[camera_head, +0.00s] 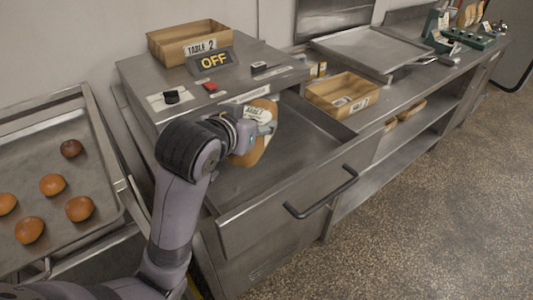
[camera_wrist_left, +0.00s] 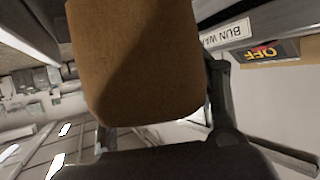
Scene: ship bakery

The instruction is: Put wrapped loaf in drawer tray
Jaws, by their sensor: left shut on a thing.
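The wrapped loaf (camera_head: 258,135), tan with a white label, is held by my left gripper (camera_head: 262,128) above the open drawer. In the left wrist view the loaf (camera_wrist_left: 138,60) is a large brown block filling the upper middle, with a dark gripper finger (camera_wrist_left: 222,100) beside it. The drawer tray (camera_head: 300,150) is a grey metal drawer pulled out from under the counter, with a dark bar handle (camera_head: 322,195) on its front. The part of its floor that shows is bare; my arm and the loaf hide some of it. My right gripper is not in view.
A "TABLE 2" box (camera_head: 189,45) and an "OFF" sign (camera_head: 212,61) stand on the cabinet top. Another wooden box (camera_head: 342,95) with a label sits right of the drawer. A tray with several buns (camera_head: 60,128) is at the left.

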